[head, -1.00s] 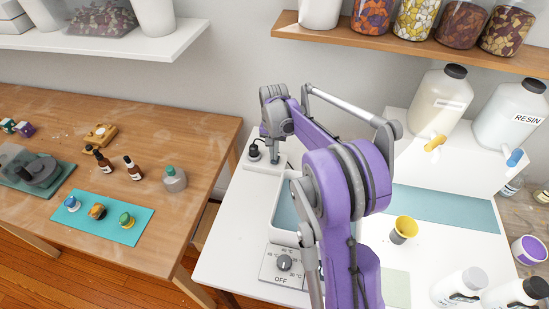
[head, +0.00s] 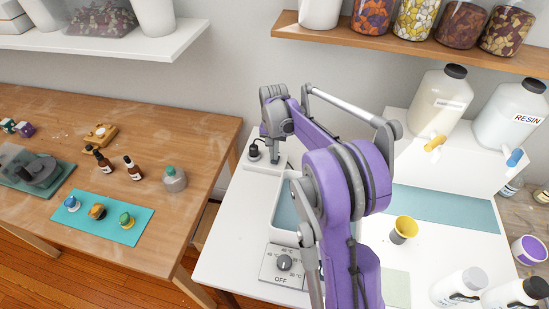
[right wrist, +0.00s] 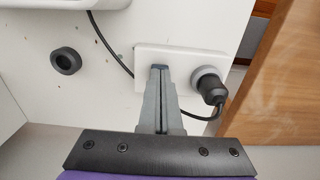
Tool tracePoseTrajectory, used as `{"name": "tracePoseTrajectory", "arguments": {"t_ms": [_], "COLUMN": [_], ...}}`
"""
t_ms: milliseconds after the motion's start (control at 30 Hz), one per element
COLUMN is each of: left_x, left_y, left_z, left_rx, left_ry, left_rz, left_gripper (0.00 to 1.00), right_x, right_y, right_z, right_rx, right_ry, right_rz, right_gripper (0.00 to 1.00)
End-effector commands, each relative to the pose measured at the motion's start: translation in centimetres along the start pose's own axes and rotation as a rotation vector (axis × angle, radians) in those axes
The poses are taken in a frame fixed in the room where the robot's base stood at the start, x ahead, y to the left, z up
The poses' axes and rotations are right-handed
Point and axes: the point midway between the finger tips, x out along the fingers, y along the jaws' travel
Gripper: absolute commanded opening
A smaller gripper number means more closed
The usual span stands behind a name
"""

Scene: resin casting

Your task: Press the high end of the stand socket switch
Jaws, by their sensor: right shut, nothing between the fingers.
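The stand socket (head: 260,166) is a white block at the back left of the white bench. It also shows in the right wrist view (right wrist: 186,57), with a black plug (right wrist: 211,90) in its round outlet. My right gripper (right wrist: 160,70) is shut and empty, its fingertips over the socket block beside the plug. In the head view the right gripper (head: 276,158) points down at the block. The switch is hidden behind the fingertips, so I cannot tell its tilt or whether they touch it. My left gripper is not in view.
A black cable (right wrist: 110,48) runs from the plug around the socket. A bath (head: 284,212) with a dial box (head: 283,265) stands in front of the socket. A yellow cup (head: 404,230) stands to the right. A wooden table (head: 190,130) is to the left.

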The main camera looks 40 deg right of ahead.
Motion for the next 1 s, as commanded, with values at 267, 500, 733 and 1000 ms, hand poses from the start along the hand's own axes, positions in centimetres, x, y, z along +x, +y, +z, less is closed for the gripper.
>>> {"name": "tracePoseTrajectory", "arguments": {"t_ms": [267,500,733,1000], "left_x": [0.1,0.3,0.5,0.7], "left_y": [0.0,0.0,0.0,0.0], "left_z": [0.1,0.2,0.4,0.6], "left_rx": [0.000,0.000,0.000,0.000], "left_ry": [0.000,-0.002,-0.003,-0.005], "left_rz": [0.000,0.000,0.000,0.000], "left_gripper": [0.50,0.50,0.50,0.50], "right_x": [0.1,0.5,0.8,1.2], "right_y": [0.0,0.0,0.0,0.0], "right_z": [0.0,0.0,0.0,0.0], "right_rx": [0.000,0.000,0.000,0.000], "right_ry": [0.000,0.000,0.000,0.000], "right_rz": [0.000,0.000,0.000,0.000], "right_gripper": [0.00,0.00,0.00,0.00]}}
